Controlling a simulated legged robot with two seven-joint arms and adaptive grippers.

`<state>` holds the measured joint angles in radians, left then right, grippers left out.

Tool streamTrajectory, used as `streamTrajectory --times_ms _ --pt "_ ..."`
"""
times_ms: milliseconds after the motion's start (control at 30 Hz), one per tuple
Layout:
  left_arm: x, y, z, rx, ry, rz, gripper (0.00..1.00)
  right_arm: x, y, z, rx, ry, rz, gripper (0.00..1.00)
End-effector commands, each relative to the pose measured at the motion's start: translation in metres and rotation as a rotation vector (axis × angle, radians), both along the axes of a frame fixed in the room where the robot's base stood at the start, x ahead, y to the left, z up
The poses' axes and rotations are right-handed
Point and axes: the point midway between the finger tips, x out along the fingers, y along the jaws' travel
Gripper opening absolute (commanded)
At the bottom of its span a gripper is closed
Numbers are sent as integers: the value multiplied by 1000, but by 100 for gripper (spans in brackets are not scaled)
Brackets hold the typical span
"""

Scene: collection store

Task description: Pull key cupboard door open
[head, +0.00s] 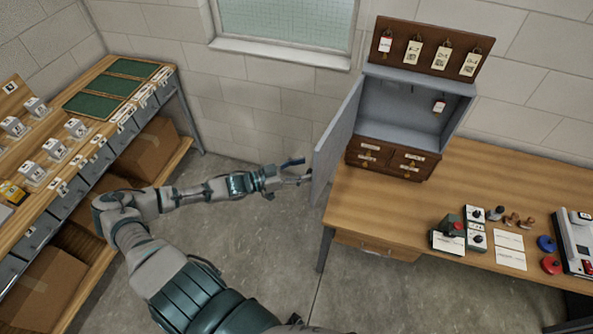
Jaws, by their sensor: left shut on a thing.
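The key cupboard (401,107) is a grey box on the wooden table, set on a brown base of small drawers. Its grey door (337,139) is hinged on the left and stands wide open, swung out toward me past the table's left edge. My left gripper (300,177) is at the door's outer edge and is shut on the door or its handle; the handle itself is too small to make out. One tagged key (439,107) hangs inside the cupboard at the right. My right gripper is not in view.
A brown board (428,48) with several tagged keys tops the cupboard. The table (390,215) carries stamps, cards and small devices at the right. A shelf unit (100,125) with boxes stands at the left. Bare floor (260,235) lies between.

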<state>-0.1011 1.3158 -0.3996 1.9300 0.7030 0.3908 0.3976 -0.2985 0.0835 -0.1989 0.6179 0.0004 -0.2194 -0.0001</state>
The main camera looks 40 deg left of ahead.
Motion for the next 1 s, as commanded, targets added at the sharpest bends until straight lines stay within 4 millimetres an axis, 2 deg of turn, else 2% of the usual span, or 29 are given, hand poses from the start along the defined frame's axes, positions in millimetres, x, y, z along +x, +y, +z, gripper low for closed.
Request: streamTrajectory --times_ms 167,500,767,1000 --pt "-8 7 -4 5 8 3 51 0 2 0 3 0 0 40" --pt "-39 22 -2 9 11 -15 51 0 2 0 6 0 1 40" --pt "-53 34 0 5 0 -5 51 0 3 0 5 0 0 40" --pt "-74 52 2 6 -3 0 51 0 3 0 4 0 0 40"
